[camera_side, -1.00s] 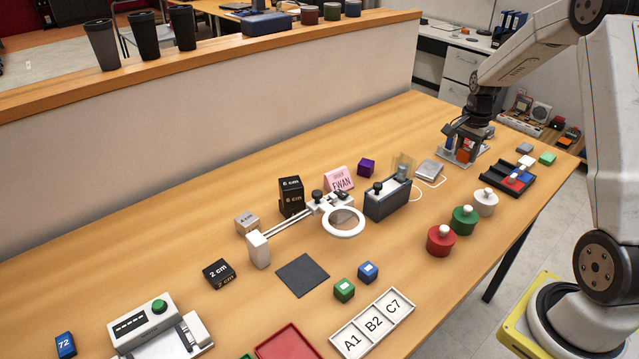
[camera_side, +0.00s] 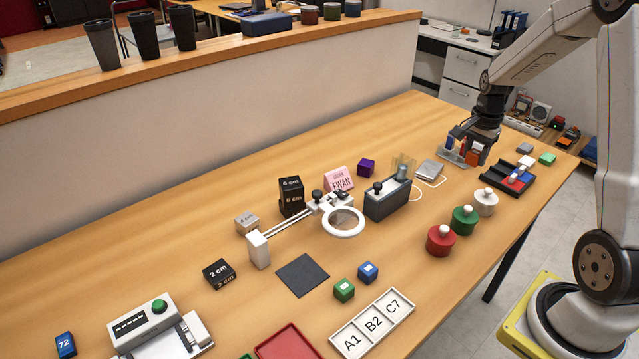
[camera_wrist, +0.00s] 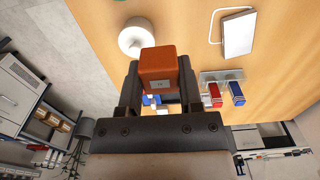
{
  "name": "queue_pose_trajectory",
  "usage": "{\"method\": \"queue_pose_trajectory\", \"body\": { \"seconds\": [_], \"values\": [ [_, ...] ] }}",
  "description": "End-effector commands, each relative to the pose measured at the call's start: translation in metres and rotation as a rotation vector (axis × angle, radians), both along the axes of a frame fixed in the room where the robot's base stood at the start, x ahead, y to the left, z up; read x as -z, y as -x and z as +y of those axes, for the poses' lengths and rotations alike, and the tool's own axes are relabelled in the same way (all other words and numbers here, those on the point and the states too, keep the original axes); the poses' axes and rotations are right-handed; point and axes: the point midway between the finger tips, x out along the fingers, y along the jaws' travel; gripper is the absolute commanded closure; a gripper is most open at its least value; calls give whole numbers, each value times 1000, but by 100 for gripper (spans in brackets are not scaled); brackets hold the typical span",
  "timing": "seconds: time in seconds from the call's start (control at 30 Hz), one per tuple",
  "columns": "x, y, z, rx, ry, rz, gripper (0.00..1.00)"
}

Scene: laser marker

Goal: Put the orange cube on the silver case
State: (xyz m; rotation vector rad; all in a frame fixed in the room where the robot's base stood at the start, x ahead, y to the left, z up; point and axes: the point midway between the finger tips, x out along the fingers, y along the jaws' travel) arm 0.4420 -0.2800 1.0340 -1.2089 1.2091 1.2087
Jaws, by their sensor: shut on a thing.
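My gripper (camera_side: 474,154) is shut on the orange cube (camera_side: 473,158) in the side view. In the wrist view the orange cube (camera_wrist: 158,68) sits between the fingertips, with a small light label on its face. The silver case (camera_side: 430,171) lies flat on the table to the left of the gripper, with a white cable by it. The silver case also shows at the upper right of the wrist view (camera_wrist: 239,35), apart from the cube.
A grey stand (camera_side: 450,155) holding upright red and blue pieces is close beside my gripper. A black tray (camera_side: 508,180) is to the right. White (camera_side: 485,203), green (camera_side: 464,219) and red (camera_side: 440,240) knobbed weights stand in front. A grey device (camera_side: 388,199) is left of the case.

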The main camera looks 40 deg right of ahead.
Motion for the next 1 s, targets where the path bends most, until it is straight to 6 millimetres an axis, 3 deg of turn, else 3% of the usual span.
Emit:
{"method": "queue_pose_trajectory", "body": {
  "seconds": [0.47, 1.0],
  "values": [
    [0, -5, -3, 0, 0, 0, 100],
    [28, -58, -36, -1, 0, 1, 100]
  ]
}}
